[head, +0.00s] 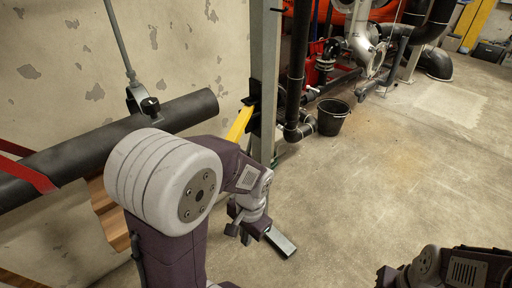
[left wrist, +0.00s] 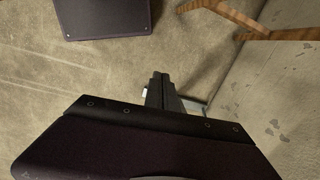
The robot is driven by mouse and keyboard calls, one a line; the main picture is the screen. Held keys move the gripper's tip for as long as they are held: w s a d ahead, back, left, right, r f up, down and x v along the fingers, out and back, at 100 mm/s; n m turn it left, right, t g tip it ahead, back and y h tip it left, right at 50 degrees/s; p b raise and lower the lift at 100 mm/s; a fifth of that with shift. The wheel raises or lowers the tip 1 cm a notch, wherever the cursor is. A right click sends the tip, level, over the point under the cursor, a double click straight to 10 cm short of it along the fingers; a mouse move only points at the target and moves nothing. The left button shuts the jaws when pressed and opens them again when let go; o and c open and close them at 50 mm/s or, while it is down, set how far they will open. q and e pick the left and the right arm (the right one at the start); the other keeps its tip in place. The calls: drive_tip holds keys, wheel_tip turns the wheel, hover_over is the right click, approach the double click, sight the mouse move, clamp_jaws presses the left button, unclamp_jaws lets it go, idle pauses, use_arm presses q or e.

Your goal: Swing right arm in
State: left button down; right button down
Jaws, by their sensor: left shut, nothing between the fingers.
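My left gripper (head: 262,236) hangs low over the concrete floor in the head view, beyond my grey left arm joint. In the left wrist view its dark fingers (left wrist: 161,88) are together with nothing between them. My right arm (head: 450,268) shows only in part at the bottom right corner of the head view, low and apart from the left arm. Its gripper is not visible.
A dark pipe (head: 180,112) runs along the wall at left, with a hanger clamp (head: 140,100) and a red bracket (head: 28,172). A grey post (head: 264,80) stands beyond my left arm. A black bucket (head: 332,117) stands near pipework. Floor at right is clear.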

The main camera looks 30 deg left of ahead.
use_arm(q)
drive_tip(key=w+a+r+m+g+y+p, duration=0.1)
drive_tip(key=w+a+r+m+y+p, duration=0.2)
drive_tip(key=w+r+m+y+p, duration=0.25)
drive_tip(key=w+a+r+m+g+y+p, duration=0.1)
drive_tip(key=w+a+r+m+y+p, duration=0.2)
drive_tip(key=w+r, duration=0.5)
drive_tip(key=w+d+r+m+y+p, duration=0.3)
drive_tip(key=w+d+r+m+p, duration=0.1)
drive_tip(key=w+d+r+p, duration=0.15)
drive_tip(key=d+f+m+t+y+p, duration=0.2)
drive_tip(key=d+f+p, duration=0.2)
drive_tip(key=d, duration=0.1)
drive_tip(key=r+x, duration=0.1)
drive_tip(key=x, duration=1.2)
drive_tip(key=shift+s+a+r+p, duration=0.2)
drive_tip(key=shift+a+r+p, duration=0.05)
drive_tip(key=shift+a+p, duration=0.1)
drive_tip(key=shift+s+a, duration=0.1)
